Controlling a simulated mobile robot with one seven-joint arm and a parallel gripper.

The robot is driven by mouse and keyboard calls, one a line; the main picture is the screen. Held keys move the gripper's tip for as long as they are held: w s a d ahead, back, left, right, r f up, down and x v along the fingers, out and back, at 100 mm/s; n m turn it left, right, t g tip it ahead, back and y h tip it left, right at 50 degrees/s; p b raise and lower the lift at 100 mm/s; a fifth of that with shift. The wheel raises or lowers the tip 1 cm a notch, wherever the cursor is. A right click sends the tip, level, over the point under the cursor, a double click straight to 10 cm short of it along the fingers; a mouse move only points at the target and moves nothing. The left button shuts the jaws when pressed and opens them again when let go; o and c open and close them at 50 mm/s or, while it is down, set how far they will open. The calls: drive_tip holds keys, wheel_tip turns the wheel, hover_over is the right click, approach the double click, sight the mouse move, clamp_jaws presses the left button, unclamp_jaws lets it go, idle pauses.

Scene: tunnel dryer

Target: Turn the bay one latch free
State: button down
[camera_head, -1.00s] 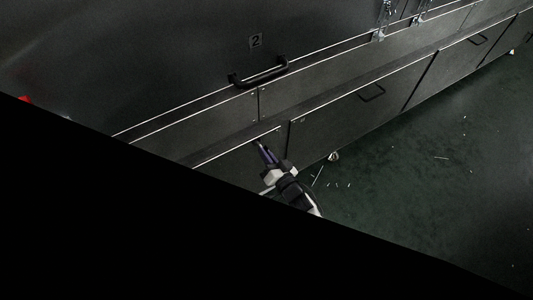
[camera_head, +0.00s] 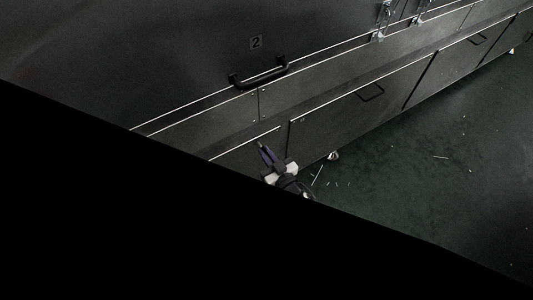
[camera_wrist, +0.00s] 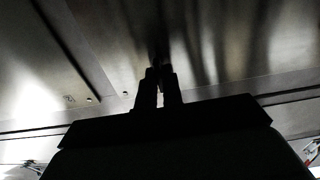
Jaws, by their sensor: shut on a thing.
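My gripper (camera_head: 265,148) is in front of the lower front panels of the dryer, left of the floor. In the wrist view its dark fingers (camera_wrist: 159,74) are close together, with a small dark piece between the tips. That piece, seemingly the bay one latch, is too dark to make out its shape or turn angle. No latch can be made out clearly at the gripper in the head view. Bay one's label is not in view.
A plate marked 2 (camera_head: 256,42) sits above a black bar handle (camera_head: 259,75). Metal latches (camera_head: 381,20) are at the top right. A lower panel has a black pull (camera_head: 371,93). Green floor (camera_head: 430,190) is open at right, with scattered slivers. Black covers the lower left.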

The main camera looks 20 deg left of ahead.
idle(0.4)
drive_tip(key=c, duration=1.5)
unclamp_jaws()
drive_tip(key=shift+c, duration=0.2)
drive_tip(key=v, duration=1.3)
drive_tip(key=shift+s+d+b, duration=0.25)
drive_tip(key=shift+b, duration=0.15)
